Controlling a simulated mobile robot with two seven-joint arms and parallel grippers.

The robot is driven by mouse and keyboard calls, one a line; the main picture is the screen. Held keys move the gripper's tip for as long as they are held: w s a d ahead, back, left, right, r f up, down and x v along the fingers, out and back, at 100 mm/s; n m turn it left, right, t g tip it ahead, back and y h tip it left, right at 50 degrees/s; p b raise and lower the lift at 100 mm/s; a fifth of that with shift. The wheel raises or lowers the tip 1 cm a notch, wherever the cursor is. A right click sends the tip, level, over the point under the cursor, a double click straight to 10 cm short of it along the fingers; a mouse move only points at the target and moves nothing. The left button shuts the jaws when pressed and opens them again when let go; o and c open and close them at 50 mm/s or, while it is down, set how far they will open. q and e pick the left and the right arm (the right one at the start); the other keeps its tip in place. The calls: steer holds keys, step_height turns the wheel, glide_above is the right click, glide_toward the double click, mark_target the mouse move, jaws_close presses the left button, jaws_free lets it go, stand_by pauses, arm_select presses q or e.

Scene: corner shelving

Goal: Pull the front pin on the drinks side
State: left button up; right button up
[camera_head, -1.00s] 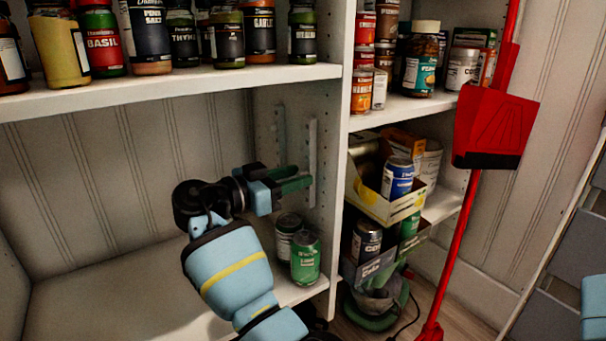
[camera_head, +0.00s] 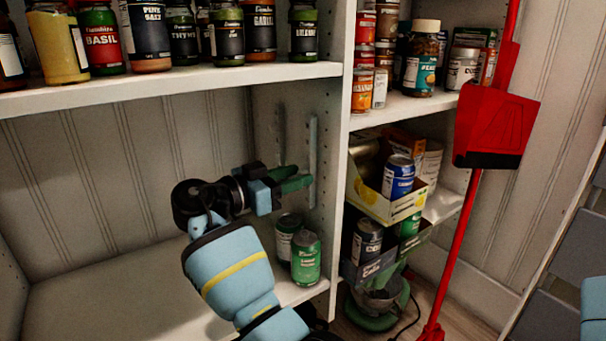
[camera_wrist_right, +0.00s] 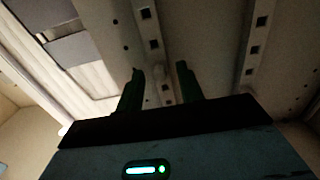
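My right gripper (camera_head: 297,179) reaches toward the upright side panel (camera_head: 322,230) of the left bay, above two cans. In the right wrist view the open fingers (camera_wrist_right: 160,82) point toward a slotted metal strip (camera_wrist_right: 153,40); a second slotted strip (camera_wrist_right: 257,45) stands to the right. In the head view the strips (camera_head: 312,150) run up the panel. My left gripper is not in view.
A dark can (camera_head: 287,234) and a green can (camera_head: 305,260) stand on the lower shelf below the gripper. Spice jars (camera_head: 228,38) line the shelf above. Right of the panel are drink cartons (camera_head: 385,205) and a red dustpan (camera_head: 495,125).

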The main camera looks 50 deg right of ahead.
jaws_close()
stand_by(0.3)
steer(key=shift+b+v, duration=1.5)
steer(key=shift+v, duration=1.5)
